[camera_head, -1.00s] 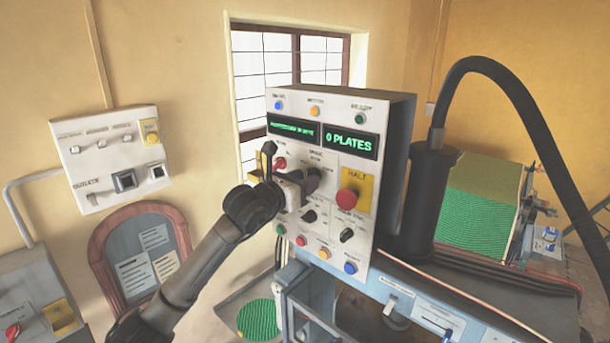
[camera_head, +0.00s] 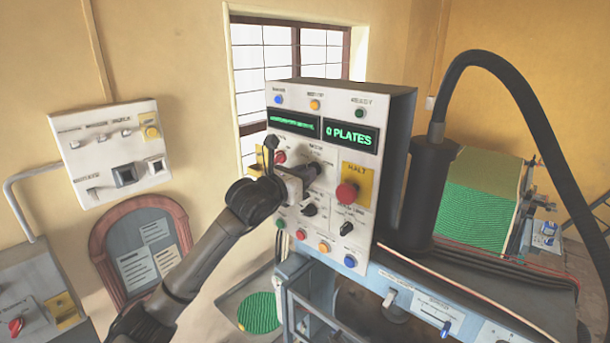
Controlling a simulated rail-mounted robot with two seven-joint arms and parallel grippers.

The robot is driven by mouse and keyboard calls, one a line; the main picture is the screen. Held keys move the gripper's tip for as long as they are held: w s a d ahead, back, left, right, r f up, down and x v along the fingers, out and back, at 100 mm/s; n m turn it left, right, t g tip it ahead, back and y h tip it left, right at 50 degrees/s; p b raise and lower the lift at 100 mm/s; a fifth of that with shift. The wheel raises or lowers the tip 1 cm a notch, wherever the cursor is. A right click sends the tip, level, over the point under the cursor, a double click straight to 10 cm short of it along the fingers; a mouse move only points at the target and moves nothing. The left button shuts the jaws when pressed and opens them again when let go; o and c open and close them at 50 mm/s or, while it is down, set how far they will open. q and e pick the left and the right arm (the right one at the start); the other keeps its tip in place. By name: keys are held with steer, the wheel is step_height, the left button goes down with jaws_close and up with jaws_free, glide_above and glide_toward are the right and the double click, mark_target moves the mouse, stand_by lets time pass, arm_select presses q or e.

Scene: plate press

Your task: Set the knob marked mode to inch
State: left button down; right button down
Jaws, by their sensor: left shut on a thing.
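The white control panel (camera_head: 325,235) stands in the middle of the view on the blue press. My left gripper (camera_head: 312,172) reaches it from the lower left and is shut on a knob in the upper middle of the panel face. The gripper hides most of that knob, so its pointer cannot be seen. The small labels are too blurred to tell which knob is marked mode or where inch is. A black knob (camera_head: 309,210) sits just below the gripper, and another black knob (camera_head: 346,229) sits lower right. My right gripper is not in view.
A red halt button (camera_head: 346,193) on a yellow plate is close right of the gripper. A red control (camera_head: 280,157) is close on its left. Coloured buttons line the panel's top and bottom. A green display (camera_head: 351,136) reads 0 PLATES. A wall box (camera_head: 108,155) hangs left.

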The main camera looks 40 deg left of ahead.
arm_select(q)
steer(key=shift+d+n+b, duration=0.1)
steer(key=shift+n+b, duration=3.55)
steer(key=shift+n, duration=1.75)
steer(key=c, duration=1.1)
jaws_free()
steer(key=shift+c, duration=0.2)
